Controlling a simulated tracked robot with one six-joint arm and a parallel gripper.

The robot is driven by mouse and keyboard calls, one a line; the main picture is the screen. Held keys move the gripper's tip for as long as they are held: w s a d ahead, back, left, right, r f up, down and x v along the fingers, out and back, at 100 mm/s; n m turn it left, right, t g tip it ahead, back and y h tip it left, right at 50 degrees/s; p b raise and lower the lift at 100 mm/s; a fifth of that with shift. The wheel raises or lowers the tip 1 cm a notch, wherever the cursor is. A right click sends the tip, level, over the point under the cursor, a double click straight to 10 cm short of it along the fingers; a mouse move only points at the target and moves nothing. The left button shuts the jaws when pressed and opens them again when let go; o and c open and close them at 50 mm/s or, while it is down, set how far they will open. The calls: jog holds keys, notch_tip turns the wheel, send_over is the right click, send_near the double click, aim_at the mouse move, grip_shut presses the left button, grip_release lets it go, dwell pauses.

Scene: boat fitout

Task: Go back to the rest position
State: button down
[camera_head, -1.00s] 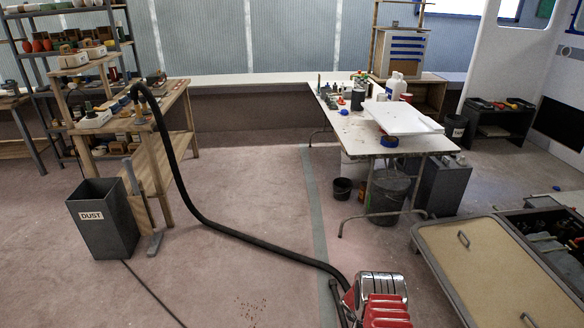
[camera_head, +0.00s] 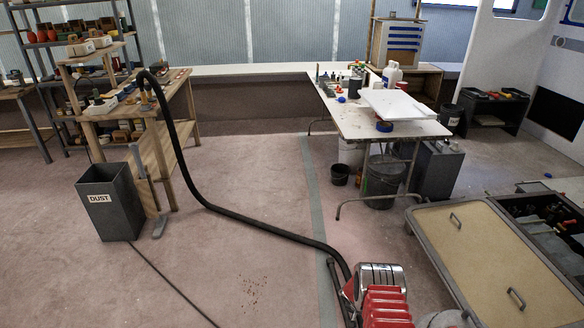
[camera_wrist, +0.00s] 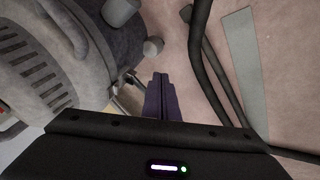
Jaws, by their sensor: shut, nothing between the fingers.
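In the wrist view my gripper (camera_wrist: 165,78) shows as two dark purple fingers. They are closed together with nothing between them. They point at the pinkish floor, beside a dark hose (camera_wrist: 199,50) on their right. A large grey ribbed machine (camera_wrist: 40,65) fills the left of that view, close to the fingers; I cannot tell whether they touch. My gripper is not visible in the head view.
The hose rises to a wooden bench on the left. A dust bin (camera_head: 111,203), a white-topped table (camera_head: 345,118) and a hatch panel (camera_head: 480,250) stand around.

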jog(key=s+a+n+g, duration=0.1)
jog(key=s+n+g, duration=0.25)
jog(key=s, duration=0.55)
jog(key=s+a+r+n+y, duration=0.1)
jog(key=s+a+r, duration=0.15)
jog(key=r, duration=1.05)
jog(key=s+a+r+n+y, duration=0.1)
jog(key=s+a+r, duration=0.15)
jog(key=r, duration=1.05)
jog(key=s+a+r+n+y, duration=0.1)
jog(key=a+r, duration=0.2)
jog(key=r, duration=1)
jog(key=s+a+r+t, duration=0.2)
jog(key=s+r, duration=0.4)
jog(key=r, duration=0.4)
jog(key=s+a+r+t+y, duration=0.1)
jog(key=s+a+r+t, duration=0.2)
jog(key=s+r, duration=0.3)
jog(key=s+a+r+t+y, duration=0.1)
jog(key=s+r+t, duration=0.3)
jog(key=r, duration=1)
jog(key=shift+s+a+n, duration=0.45)
jog(key=shift+s+a, duration=0.2)
jog(key=shift+s, duration=0.9)
